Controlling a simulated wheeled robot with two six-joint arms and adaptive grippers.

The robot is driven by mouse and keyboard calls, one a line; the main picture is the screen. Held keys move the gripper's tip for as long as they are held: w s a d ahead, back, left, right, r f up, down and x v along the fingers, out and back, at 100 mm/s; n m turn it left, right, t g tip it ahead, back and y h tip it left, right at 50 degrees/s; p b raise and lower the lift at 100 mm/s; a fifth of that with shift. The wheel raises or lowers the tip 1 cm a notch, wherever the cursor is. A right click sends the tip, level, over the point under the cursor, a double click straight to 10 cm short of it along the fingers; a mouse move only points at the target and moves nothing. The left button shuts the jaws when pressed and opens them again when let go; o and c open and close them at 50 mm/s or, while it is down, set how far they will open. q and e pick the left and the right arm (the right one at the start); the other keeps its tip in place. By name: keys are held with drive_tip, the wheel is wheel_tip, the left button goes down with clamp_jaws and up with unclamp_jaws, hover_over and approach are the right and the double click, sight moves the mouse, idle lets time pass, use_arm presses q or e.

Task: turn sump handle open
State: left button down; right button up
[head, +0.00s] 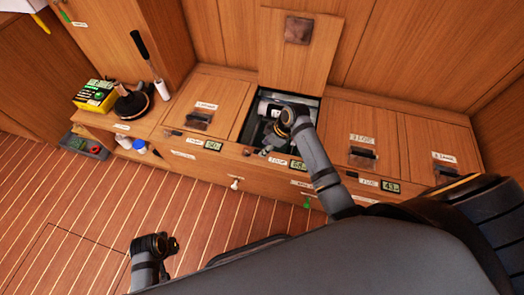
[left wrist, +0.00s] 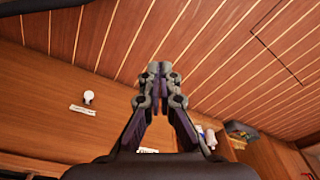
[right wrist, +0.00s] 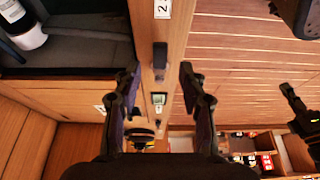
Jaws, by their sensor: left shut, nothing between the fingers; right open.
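I cannot tell for sure which part is the sump handle, as the labels are too small to read. A bench locker (head: 243,124) stands open with its lid (head: 300,50) raised. My right gripper (head: 280,128) is over this opening. In the right wrist view, its fingers (right wrist: 158,86) are apart and empty, with a small dark handle (right wrist: 160,55) on the bench edge between them in the picture. A white knob (head: 235,184) and a green handle (head: 307,203) are on the bench front. My left gripper (head: 168,244) is shut and empty above the floor; the knob also shows in its wrist view (left wrist: 88,97).
Closed lids with dark latches (head: 362,156) lie on both sides of the opening. Small displays (head: 392,186) line the bench edge. The plank floor (head: 80,215) is mostly clear.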

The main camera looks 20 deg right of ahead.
sight(254, 151)
drive_tip(key=x, duration=0.3)
drive_tip(key=shift+w+a+f+b, duration=0.1)
drive_tip(key=shift+f+b, duration=0.05)
drive_tip(key=shift+b, duration=0.25)
use_arm(q)
drive_tip(key=r, duration=0.2)
drive_tip(key=d+r, duration=0.1)
drive_tip(key=r, duration=0.1)
drive_tip(key=shift+w+r, duration=0.1)
use_arm(e)
drive_tip(key=shift+c, duration=0.3)
clamp_jaws()
